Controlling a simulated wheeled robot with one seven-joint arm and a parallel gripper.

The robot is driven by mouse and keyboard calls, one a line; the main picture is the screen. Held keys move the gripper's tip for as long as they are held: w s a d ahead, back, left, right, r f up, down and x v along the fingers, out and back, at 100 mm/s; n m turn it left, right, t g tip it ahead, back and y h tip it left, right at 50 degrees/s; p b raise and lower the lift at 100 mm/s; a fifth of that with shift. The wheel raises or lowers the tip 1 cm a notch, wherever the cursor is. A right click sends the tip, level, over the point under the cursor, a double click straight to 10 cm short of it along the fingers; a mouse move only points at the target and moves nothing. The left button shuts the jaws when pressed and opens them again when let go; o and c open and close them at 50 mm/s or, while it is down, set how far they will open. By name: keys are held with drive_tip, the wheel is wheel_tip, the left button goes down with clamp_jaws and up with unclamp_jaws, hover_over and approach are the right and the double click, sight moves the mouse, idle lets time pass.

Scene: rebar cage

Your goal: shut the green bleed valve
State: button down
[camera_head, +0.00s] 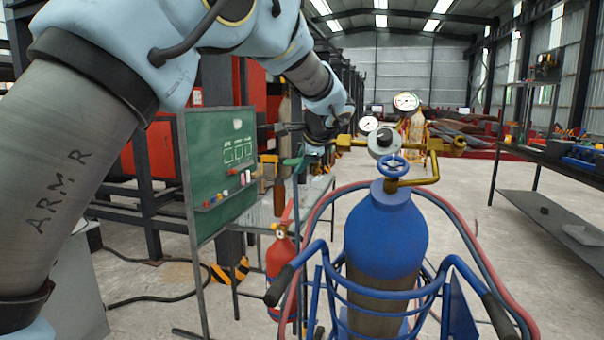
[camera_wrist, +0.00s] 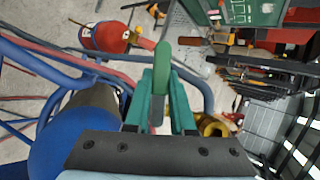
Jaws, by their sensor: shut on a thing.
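The green bleed valve's handle (camera_wrist: 163,62) stands as a rounded green lever between the fingertips in the wrist view. My gripper (camera_wrist: 160,88) has teal fingers, and it is shut on this handle. In the head view my gripper (camera_head: 314,150) is at the left end of the brass fittings above the blue cylinder (camera_head: 384,235). A small green piece (camera_head: 293,161) shows beside the fingers there; it looks like the handle. The valve's body is mostly hidden by my gripper, so how far it is turned cannot be told.
A blue handwheel (camera_head: 391,166) and pressure gauges (camera_head: 406,102) sit atop the cylinder, close right of my gripper. A blue cart frame (camera_head: 455,262) and red and blue hoses surround it. A green board (camera_head: 219,165) and red extinguisher (camera_head: 281,258) stand left.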

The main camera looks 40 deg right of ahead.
drive_tip(key=shift+d+r+m+t+h+b, duration=0.2)
drive_tip(key=shift+m+t+h+b, duration=0.15)
drive_tip(key=shift+m+b, duration=0.6)
drive_tip(key=shift+w+r+m, duration=0.1)
drive_tip(key=shift+m, duration=0.15)
drive_tip(key=c, duration=0.8)
unclamp_jaws()
drive_tip(key=shift+o, duration=0.2)
drive_tip(key=b+v, duration=0.2)
drive_tip(key=v, duration=0.8)
drive_tip(key=shift+s+r, duration=0.15)
drive_tip(key=shift+s, duration=0.2)
drive_tip(key=shift+a, duration=0.15)
